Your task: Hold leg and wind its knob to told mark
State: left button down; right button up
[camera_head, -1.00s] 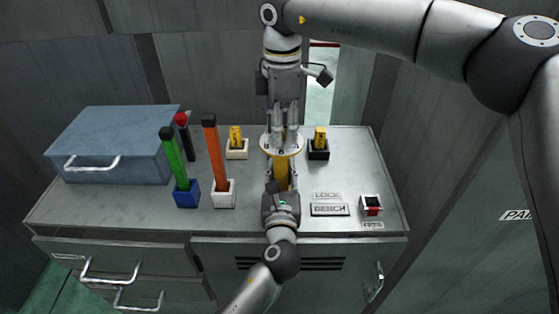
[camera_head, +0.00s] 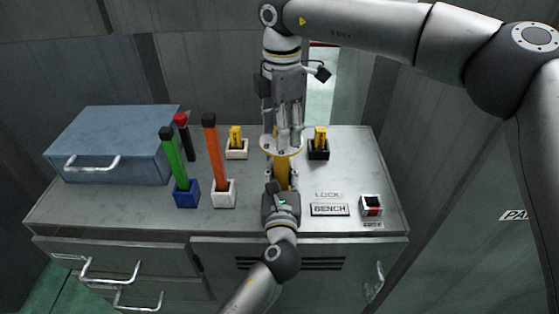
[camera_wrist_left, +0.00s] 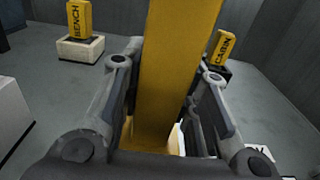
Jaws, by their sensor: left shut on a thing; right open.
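The yellow leg (camera_head: 282,172) stands upright on the bench top; it also fills the middle of the left wrist view (camera_wrist_left: 174,70). A pale round dial (camera_head: 274,149) sits on top of it. My left gripper (camera_head: 281,190) comes from the front and is shut on the leg, one finger on each side in the left wrist view (camera_wrist_left: 160,90). My right gripper (camera_head: 288,140) hangs from above, open, its fingers down over the dial. The knob and any mark on the dial are too small or hidden by the fingers to tell.
Yellow BENCH tag (camera_wrist_left: 79,20) and CABIN tag (camera_wrist_left: 222,48) stand in blocks behind the leg. Green (camera_head: 172,160), orange (camera_head: 217,150) and red-topped (camera_head: 185,137) handles and a blue box (camera_head: 115,142) stand left. A BENCH plate (camera_head: 329,209) and red switch (camera_head: 371,206) lie right.

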jog(key=n, duration=1.3)
jog(key=shift+c, duration=0.5)
jog(key=c, duration=0.7)
jog(key=m, duration=0.3)
jog(key=shift+m, duration=0.3)
jog(key=m, duration=0.4)
jog(key=shift+f+m, duration=0.1)
jog(key=shift+m, duration=0.2)
